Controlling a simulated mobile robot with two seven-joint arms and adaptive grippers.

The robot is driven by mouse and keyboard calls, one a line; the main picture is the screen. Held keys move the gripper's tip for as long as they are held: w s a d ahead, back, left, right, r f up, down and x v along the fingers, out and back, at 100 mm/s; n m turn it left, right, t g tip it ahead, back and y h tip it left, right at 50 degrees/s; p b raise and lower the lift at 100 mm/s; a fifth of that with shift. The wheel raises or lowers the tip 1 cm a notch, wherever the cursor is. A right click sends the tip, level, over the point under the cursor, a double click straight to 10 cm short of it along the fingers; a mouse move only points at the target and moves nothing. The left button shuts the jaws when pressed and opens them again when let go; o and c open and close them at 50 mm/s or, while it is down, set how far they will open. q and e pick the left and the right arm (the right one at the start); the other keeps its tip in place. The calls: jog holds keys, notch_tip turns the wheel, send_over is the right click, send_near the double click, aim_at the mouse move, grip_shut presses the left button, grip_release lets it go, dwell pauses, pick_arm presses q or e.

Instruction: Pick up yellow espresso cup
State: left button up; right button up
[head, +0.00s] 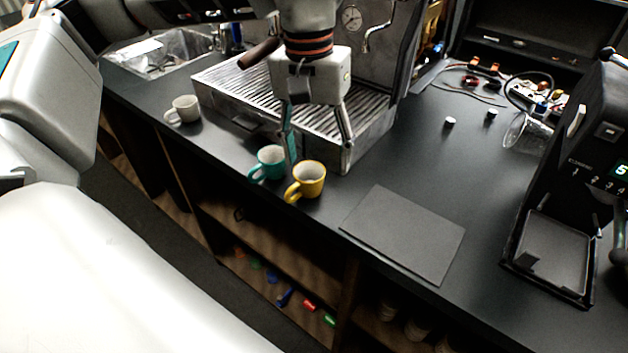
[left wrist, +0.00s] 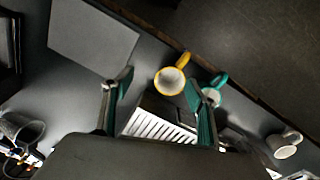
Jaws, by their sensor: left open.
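The yellow espresso cup (head: 308,180) stands upright on the dark counter near its front edge, its handle toward the lower left. A teal cup (head: 267,163) stands just left of it. My left gripper (head: 318,150) is open and empty above the counter, behind the two cups, fingers pointing down. In the left wrist view the yellow cup (left wrist: 170,81) lies beyond and between the open fingertips (left wrist: 155,88). The teal cup (left wrist: 212,92) there is partly hidden by the right-hand finger. My right gripper is not in view.
The espresso machine's drip tray (head: 300,105) stands right behind the gripper. A white cup (head: 184,109) is at the left. A flat dark mat (head: 403,234) lies right of the yellow cup. A grinder or scale unit (head: 560,240) stands at the far right. The counter between is clear.

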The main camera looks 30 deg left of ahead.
aim_at(308, 176)
pick_arm(q)
jog(key=shift+y, duration=0.4)
jog(key=f, duration=0.2)
jog(key=a+f+b, duration=0.1)
jog(key=f, duration=0.1)
jog(key=a+f, duration=0.1)
jog(key=f, duration=0.2)
jog(key=shift+w, duration=0.25)
jog(key=shift+r, duration=0.1)
jog(key=c, duration=1.2)
